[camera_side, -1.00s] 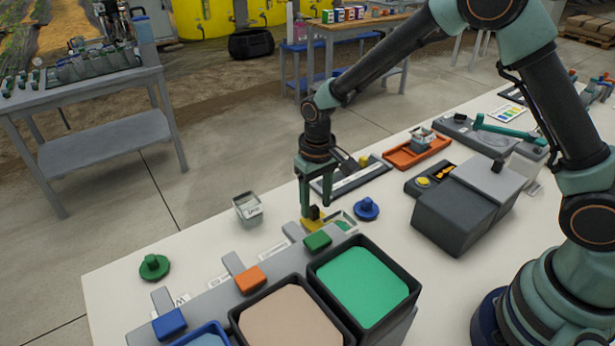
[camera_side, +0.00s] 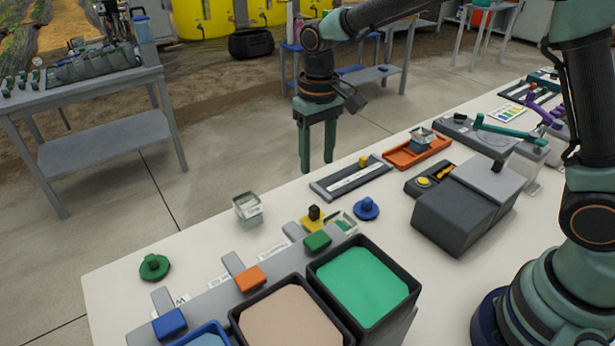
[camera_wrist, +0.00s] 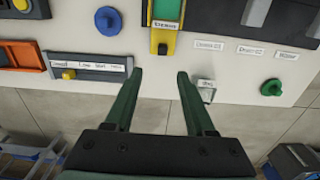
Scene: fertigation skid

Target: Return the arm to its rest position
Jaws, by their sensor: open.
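My gripper (camera_side: 318,168) hangs above the far edge of the white table in the side view, fingers pointing down. Its two green fingers are apart with nothing between them. In the wrist view my gripper (camera_wrist: 160,75) also shows open and empty. Below and to its front, a yellow piece with a black knob (camera_side: 314,216) sits on the table beside a green block (camera_side: 317,240). In the wrist view the yellow piece (camera_wrist: 163,40) lies ahead of the fingertips, clear of them.
A clear square cup (camera_side: 248,208), a blue knobbed lid (camera_side: 366,208) and a green knobbed lid (camera_side: 154,266) stand on the table. A grey slider rail (camera_side: 350,178), an orange tray (camera_side: 417,152) and open bins (camera_side: 362,286) are nearby.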

